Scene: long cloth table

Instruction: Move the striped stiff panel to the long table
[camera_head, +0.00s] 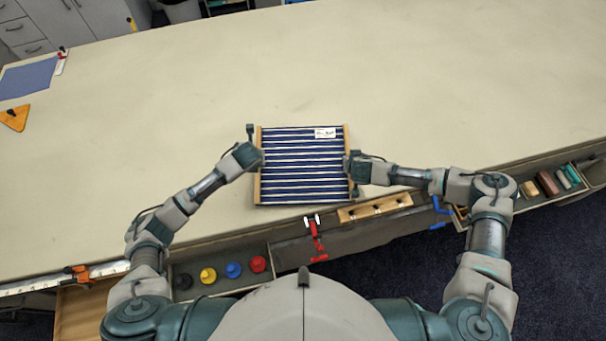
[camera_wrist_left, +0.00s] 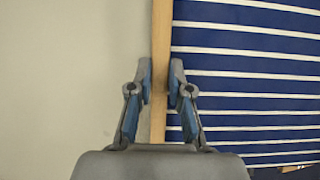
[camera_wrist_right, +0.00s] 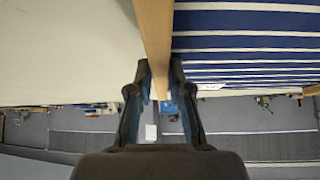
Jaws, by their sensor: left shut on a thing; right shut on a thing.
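The striped stiff panel (camera_head: 300,168) is dark blue with white stripes, wooden side strips and a small white label near its top right. It is at the near edge of the long table (camera_head: 200,100), over the tabletop; I cannot tell if it touches the cloth. My left gripper (camera_head: 256,158) is shut on its left wooden strip, which also shows in the left wrist view (camera_wrist_left: 160,60). My right gripper (camera_head: 350,165) is shut on the right wooden strip, seen in the right wrist view (camera_wrist_right: 155,40). The strip parts between the fingers are partly hidden.
Trays under the near edge hold colored knobs (camera_head: 232,270) and several blocks (camera_head: 548,183). A red clamp (camera_head: 316,240) and a wooden rack (camera_head: 375,208) sit at the front edge. A blue cloth (camera_head: 28,77) and orange triangle (camera_head: 14,118) lie far left. The table's middle is clear.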

